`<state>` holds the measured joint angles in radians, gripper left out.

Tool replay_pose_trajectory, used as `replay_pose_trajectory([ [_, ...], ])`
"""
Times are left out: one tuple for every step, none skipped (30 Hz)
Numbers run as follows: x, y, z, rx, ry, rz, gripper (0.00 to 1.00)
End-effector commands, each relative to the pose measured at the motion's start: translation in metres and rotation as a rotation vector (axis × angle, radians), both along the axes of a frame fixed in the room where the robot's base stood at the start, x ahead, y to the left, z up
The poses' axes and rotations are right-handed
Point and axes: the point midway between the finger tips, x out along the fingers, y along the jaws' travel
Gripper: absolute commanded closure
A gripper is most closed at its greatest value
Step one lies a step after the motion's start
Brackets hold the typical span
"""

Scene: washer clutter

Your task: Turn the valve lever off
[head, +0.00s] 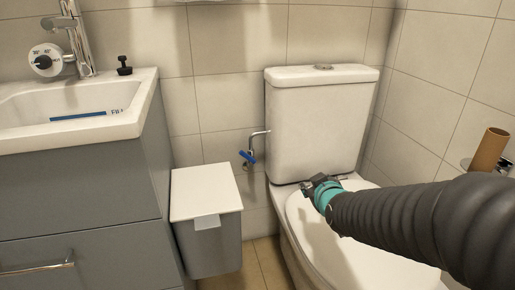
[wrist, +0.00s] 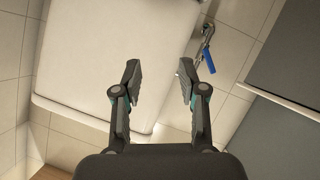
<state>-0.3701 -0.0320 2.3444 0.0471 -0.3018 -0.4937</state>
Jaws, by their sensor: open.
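The valve has a blue lever (head: 247,157) on a chrome pipe (head: 258,135) at the tiled wall, between the toilet tank and the grey bin. In the wrist view the blue lever (wrist: 210,60) hangs at the right, beyond and to the right of my fingers. My gripper (head: 312,184) is in front of the lower tank, just above the toilet lid and right of the valve. In the wrist view my gripper (wrist: 160,72) is open, with nothing between its fingers, and the valve lies outside them.
The white toilet tank (head: 320,120) and closed lid (head: 320,235) are close to my gripper. A grey bin (head: 208,245) with a white lid stands below and left of the valve. A grey sink cabinet (head: 75,190) is at left. A brown roll (head: 489,150) is at right.

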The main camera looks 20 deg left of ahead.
Motion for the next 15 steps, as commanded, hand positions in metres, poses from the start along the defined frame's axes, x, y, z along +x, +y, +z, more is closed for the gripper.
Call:
replay_pose_trajectory([
  [0.009, 0.021, -0.006, -0.015, -0.040, 0.038, 0.58],
  [0.015, 0.032, -0.008, -0.023, -0.073, 0.058, 0.58],
  [0.021, 0.047, -0.011, -0.033, -0.117, 0.086, 0.58],
  [0.024, 0.058, -0.014, -0.041, -0.150, 0.105, 0.58],
  [0.027, 0.069, -0.016, -0.049, -0.185, 0.124, 0.58],
  [0.031, 0.083, -0.019, -0.058, -0.229, 0.147, 0.58],
  [0.033, 0.094, -0.022, -0.064, -0.261, 0.163, 0.58],
  [0.034, 0.103, -0.025, -0.071, -0.292, 0.178, 0.58],
  [0.035, 0.116, -0.029, -0.079, -0.332, 0.196, 0.58],
  [0.035, 0.124, -0.031, -0.083, -0.361, 0.208, 0.58],
  [0.035, 0.132, -0.034, -0.089, -0.388, 0.219, 0.58],
  [0.035, 0.140, -0.037, -0.093, -0.418, 0.229, 0.58],
  [0.034, 0.146, -0.038, -0.097, -0.441, 0.238, 0.58],
  [0.033, 0.151, -0.040, -0.099, -0.459, 0.243, 0.58],
  [0.032, 0.156, -0.042, -0.104, -0.481, 0.251, 0.58],
])
